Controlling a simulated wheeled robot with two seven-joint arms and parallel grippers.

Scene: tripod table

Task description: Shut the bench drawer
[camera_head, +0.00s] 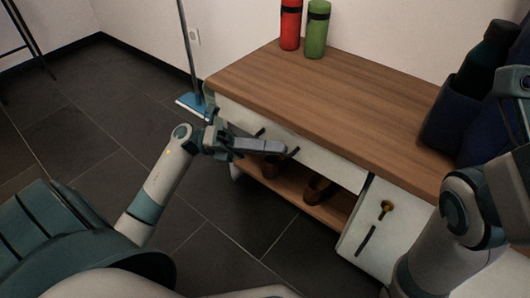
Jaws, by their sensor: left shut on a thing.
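The wooden-topped bench (330,92) stands at the right of the head view. Its white drawer front (328,163) lies under the front edge of the top, with a dark handle (292,152) on it. How far the drawer stands out is hard to tell from this angle. My left gripper (272,147) is at the drawer front, shut on the handle, and its fingers hide the middle of it. My right arm (470,215) comes up at the right edge; its gripper is not in view.
A white panel (372,218) with a brass key and dark handle is right of the drawer. Brown shoes (318,189) sit on the low shelf. Red (290,25) and green (316,30) bottles and a dark blue bag (452,118) stand on top. A mop (190,102) leans behind.

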